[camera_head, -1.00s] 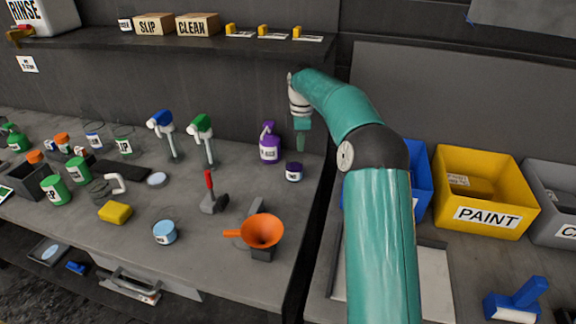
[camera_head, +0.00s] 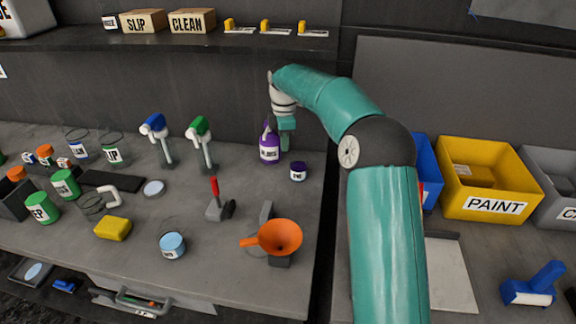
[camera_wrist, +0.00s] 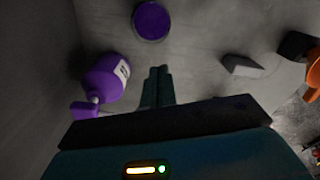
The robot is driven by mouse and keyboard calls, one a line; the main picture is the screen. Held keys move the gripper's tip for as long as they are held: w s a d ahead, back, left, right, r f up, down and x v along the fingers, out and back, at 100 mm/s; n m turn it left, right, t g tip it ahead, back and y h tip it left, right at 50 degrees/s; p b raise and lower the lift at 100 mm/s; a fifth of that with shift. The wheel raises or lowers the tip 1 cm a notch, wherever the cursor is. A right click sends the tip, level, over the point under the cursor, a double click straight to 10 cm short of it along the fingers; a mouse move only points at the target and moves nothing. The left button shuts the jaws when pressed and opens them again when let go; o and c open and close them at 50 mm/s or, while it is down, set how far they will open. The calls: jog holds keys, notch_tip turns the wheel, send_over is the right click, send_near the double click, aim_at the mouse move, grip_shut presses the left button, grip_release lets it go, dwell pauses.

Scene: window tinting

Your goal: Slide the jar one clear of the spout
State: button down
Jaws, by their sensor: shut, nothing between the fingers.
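A small dark purple jar (camera_head: 298,173) with a white label stands on the bench near its right edge. In the wrist view its round purple top (camera_wrist: 152,20) lies beyond my fingertips, apart from them. A purple spray bottle (camera_head: 269,154) stands just left of the jar; it also shows at left in the wrist view (camera_wrist: 107,80). My gripper (camera_head: 285,142) is shut and empty, pointing down in front of the bottle's right side. In the wrist view its fingers (camera_wrist: 158,72) lie together, right of the bottle. Whether they touch the bottle cannot be told. I cannot read which jar is one.
An orange funnel (camera_head: 280,238) and a red-handled tool (camera_head: 214,200) stand nearer the front. A light blue jar (camera_head: 172,246) and yellow sponge (camera_head: 113,229) are left of them. Green and blue dispensers (camera_head: 200,140) stand behind. A yellow PAINT bin (camera_head: 484,207) is at right.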

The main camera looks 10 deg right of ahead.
aim_at(293, 166)
notch_tip(293, 166, down, 10)
jog(key=shift+d+r, duration=0.1)
jog(key=shift+s, duration=0.1)
dwell(0.3)
jog(key=shift+d, duration=1.2)
